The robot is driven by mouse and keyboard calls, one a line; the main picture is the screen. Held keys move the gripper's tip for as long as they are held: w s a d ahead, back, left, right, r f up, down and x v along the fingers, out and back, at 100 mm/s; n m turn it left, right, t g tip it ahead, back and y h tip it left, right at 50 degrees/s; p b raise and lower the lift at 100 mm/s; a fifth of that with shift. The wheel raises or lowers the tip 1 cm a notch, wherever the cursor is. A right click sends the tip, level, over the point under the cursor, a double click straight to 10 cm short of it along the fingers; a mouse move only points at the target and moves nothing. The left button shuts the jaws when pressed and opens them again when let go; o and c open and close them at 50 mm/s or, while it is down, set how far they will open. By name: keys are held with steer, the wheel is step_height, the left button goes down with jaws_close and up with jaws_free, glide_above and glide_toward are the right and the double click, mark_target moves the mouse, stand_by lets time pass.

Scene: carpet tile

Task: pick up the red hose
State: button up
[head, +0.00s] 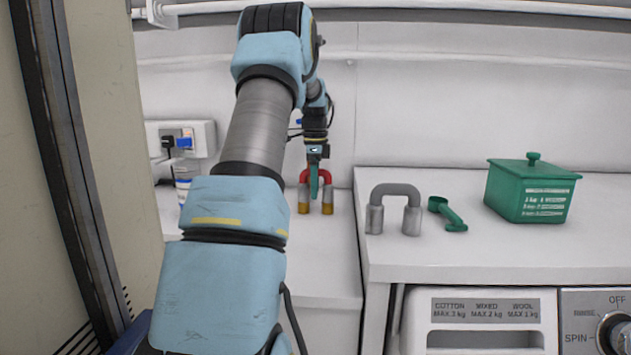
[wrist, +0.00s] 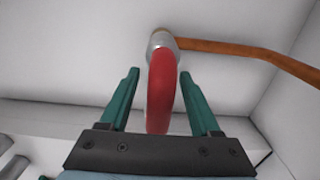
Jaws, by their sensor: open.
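The red hose (head: 325,175) is a short upside-down U with metal and brass-coloured ends, standing on the white counter on the left. In the wrist view the red hose (wrist: 161,92) runs between the two green fingers of my gripper (wrist: 158,98), with clear gaps on both sides. A silver end fitting shows at its top there. My gripper (head: 314,182) is open and points down over the arch of the hose in the head view. One finger hides part of the hose there.
A grey U-shaped hose (head: 395,190), a green scoop (head: 447,214) and a green lidded box (head: 530,190) stand on the right counter (head: 480,247) above a washing machine. A wall socket (head: 190,138) is at the left. An orange-brown pipe (wrist: 235,49) shows in the wrist view.

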steer(key=shift+f, duration=0.6)
jaws_close()
